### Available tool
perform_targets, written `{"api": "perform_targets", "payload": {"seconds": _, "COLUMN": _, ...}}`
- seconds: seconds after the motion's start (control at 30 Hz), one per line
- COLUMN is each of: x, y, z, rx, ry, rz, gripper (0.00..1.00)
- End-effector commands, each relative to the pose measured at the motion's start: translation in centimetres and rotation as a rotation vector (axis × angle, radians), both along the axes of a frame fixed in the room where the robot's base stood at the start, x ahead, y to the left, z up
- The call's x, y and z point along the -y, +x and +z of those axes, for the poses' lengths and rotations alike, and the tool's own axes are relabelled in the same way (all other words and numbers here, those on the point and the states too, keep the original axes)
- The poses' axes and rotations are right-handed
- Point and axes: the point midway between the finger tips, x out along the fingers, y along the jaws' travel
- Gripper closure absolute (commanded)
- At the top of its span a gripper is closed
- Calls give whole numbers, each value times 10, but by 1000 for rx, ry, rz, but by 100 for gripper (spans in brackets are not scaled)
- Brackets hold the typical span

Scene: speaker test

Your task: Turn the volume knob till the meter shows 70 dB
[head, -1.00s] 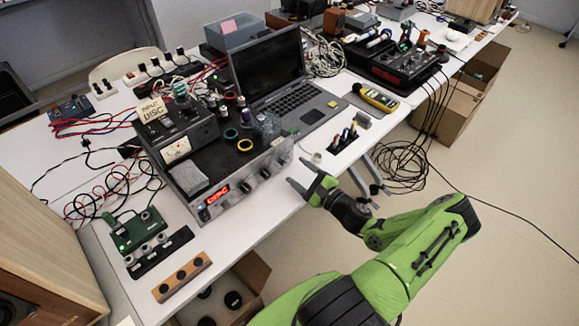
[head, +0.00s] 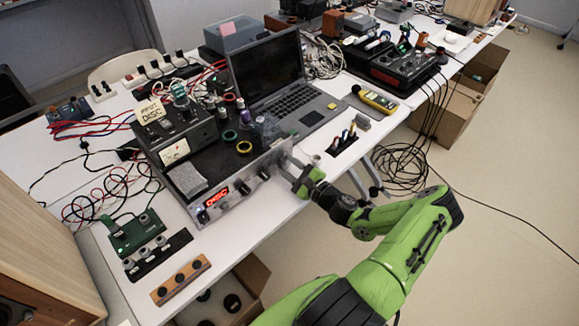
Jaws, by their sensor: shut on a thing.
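The silver-fronted amplifier (head: 226,207) stands at the table's front edge with a red lit display (head: 216,195) reading "DISC". My gripper (head: 286,167) is at the right end of its front panel, with its fingers shut around what looks like the volume knob there. The fingers hide most of that knob, and its pointer cannot be made out. The yellow sound level meter (head: 378,100) lies on the table to the right of the laptop. Its reading is too small to make out.
An open laptop (head: 290,104) stands behind the amplifier. The floor at the right is mostly clear.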

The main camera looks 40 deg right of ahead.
Motion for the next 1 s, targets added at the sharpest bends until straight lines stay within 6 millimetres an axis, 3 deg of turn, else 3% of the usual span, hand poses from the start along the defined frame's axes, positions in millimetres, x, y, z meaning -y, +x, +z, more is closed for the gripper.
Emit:
{"api": "perform_targets", "payload": {"seconds": 0.2, "x": 0, "y": 0, "z": 2, "rx": -28, "ry": 179, "rz": 0, "gripper": 91}}
{"api": "perform_targets", "payload": {"seconds": 0.5, "x": 0, "y": 0, "z": 0, "rx": -30, "ry": 207, "rz": 0, "gripper": 91}}
{"api": "perform_targets", "payload": {"seconds": 0.53, "x": 0, "y": 0, "z": 0, "rx": -30, "ry": 207, "rz": 0, "gripper": 60}}
{"api": "perform_targets", "payload": {"seconds": 0.7, "x": 0, "y": 0, "z": 0, "rx": -30, "ry": 206, "rz": 0, "gripper": 36}}
{"api": "perform_targets", "payload": {"seconds": 1.0, "x": 1, "y": -4, "z": 0, "rx": -31, "ry": 206, "rz": 0, "gripper": 36}}
